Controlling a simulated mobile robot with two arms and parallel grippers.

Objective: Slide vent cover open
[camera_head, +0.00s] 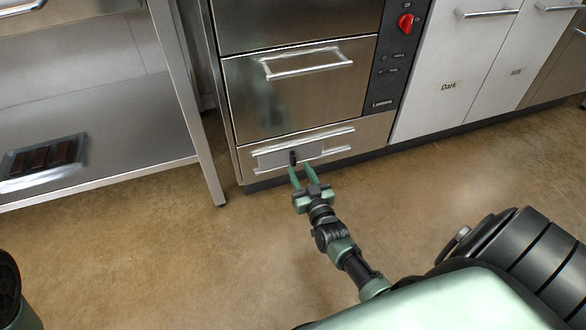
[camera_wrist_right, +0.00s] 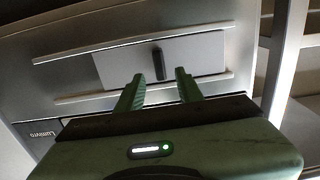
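The vent cover (camera_head: 275,159) is a flat grey plate with a small black knob (camera_head: 293,157). It sits between two rails on the low front panel of the steel appliance, towards the rails' left end. In the right wrist view the cover (camera_wrist_right: 195,58) and knob (camera_wrist_right: 158,64) lie just beyond the fingertips. My right gripper (camera_head: 298,169) is open and empty, its green fingers pointing at the panel. In the right wrist view the fingers (camera_wrist_right: 160,76) stand either side of the knob's line, apparently short of it. My left gripper is not in view.
Right of the cover, the panel between the rails (camera_head: 338,142) is bare. Above is a steel drawer with a bar handle (camera_head: 308,64). A steel shelf unit (camera_head: 120,160) with a tray of dark bars (camera_head: 75,142) stands left. The floor in front is clear.

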